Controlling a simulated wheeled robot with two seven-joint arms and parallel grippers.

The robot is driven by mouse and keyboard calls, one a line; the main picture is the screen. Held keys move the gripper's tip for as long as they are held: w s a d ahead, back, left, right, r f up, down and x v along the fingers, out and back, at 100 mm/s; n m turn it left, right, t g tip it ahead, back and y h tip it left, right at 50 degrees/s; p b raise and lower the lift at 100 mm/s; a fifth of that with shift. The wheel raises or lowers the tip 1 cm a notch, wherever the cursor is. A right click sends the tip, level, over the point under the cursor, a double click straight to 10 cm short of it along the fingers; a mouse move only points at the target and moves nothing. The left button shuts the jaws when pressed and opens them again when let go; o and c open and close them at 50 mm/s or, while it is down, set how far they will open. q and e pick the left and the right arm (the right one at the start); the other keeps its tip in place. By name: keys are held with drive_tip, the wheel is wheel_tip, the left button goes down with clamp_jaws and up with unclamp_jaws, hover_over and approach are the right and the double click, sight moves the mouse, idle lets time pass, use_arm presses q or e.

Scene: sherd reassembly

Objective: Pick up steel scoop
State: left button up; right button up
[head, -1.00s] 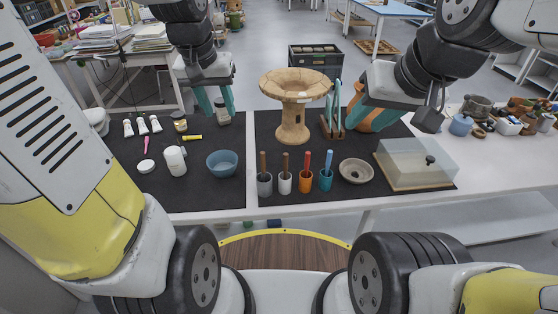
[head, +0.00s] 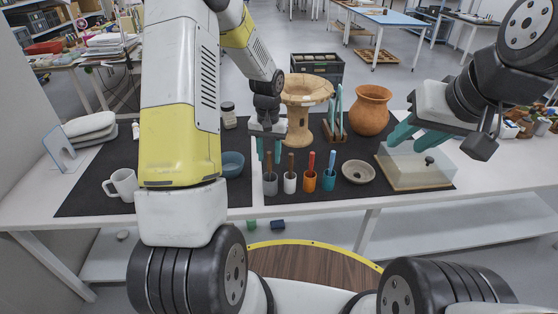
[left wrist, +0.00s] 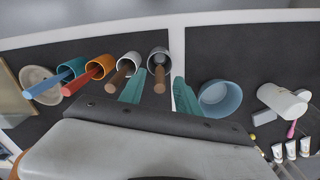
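A grey steel-looking cup with an upright brown handle (head: 270,186), which I take for the steel scoop, stands at the left end of a row on the dark mat. It also shows in the left wrist view (left wrist: 159,54), its brown handle pointing up toward my gripper. My left gripper (head: 269,150) is just above it. Its teal fingers (left wrist: 158,92) are open, one on each side of the handle, with visible gaps. My right gripper (head: 412,138) is open and empty, above the clear box at the right.
Close to its right stand a white cup (head: 290,183), an orange cup (head: 310,182) and a teal cup (head: 328,181), each with a handle. A blue bowl (head: 233,164) lies left. A tan pedestal (head: 303,100) and clay jar (head: 370,110) stand behind. A clear box (head: 415,165) is right.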

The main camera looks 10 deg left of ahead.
sight(270, 172)
use_arm(q)
wheel_tip(270, 172, down, 4)
drive_tip(key=shift+r, duration=0.1)
clamp_jaws()
drive_tip(key=shift+r, duration=0.1)
wheel_tip(270, 172, up, 10)
drive_tip(key=shift+f, duration=0.1)
idle(0.6)
